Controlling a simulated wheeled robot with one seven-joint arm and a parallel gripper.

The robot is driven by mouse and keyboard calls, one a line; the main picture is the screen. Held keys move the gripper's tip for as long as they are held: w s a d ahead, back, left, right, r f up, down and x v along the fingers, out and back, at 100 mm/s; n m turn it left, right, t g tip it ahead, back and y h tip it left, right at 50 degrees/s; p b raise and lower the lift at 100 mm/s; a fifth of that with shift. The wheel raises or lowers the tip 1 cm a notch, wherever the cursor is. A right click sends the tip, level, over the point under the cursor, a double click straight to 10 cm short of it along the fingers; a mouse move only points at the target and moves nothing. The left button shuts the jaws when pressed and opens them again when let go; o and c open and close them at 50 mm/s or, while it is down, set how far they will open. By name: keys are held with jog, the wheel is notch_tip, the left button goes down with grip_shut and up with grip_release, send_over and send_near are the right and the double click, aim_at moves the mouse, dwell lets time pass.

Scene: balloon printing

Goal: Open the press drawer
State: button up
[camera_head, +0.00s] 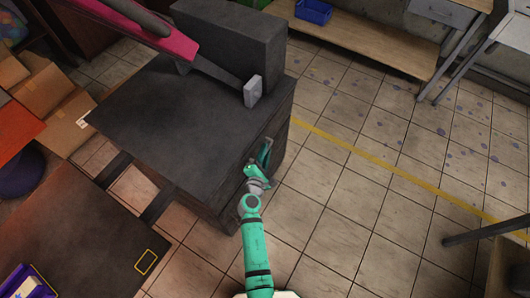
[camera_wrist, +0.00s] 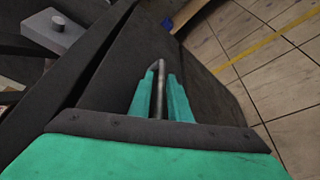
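The black press (camera_head: 165,120) stands left of centre in the head view, with a flat top and a tall block at its back. My gripper (camera_head: 265,156) is at the press's right side face, where the drawer front (camera_wrist: 215,85) is. In the wrist view a thin grey drawer handle (camera_wrist: 158,88) stands between the two green fingers of my gripper (camera_wrist: 159,95). The fingers lie close along both sides of it and look shut on it. The drawer front looks about flush with the press body; my arm hides part of it.
A pink lever (camera_head: 135,28) with a grey stamp block (camera_head: 253,91) hangs over the press top. Cardboard boxes (camera_head: 55,110) are at the left, a dark table (camera_head: 70,235) at lower left. Tiled floor (camera_head: 350,190) right of the press is clear, crossed by a yellow line.

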jog(key=shift+c, duration=0.3)
grip_shut()
jog(key=shift+d, duration=0.1)
jog(key=shift+s+d, duration=0.1)
jog(key=shift+s, duration=0.05)
jog(key=s+d, duration=0.7)
jog(key=d, duration=0.4)
jog(key=s+d, duration=0.8)
jog(key=d, duration=0.3)
jog(key=shift+s+d, duration=0.15)
jog(key=shift+d, duration=0.2)
jog(key=shift+r, duration=0.1)
jog(key=shift+o, duration=0.3)
grip_release()
jog(key=shift+s, duration=0.1)
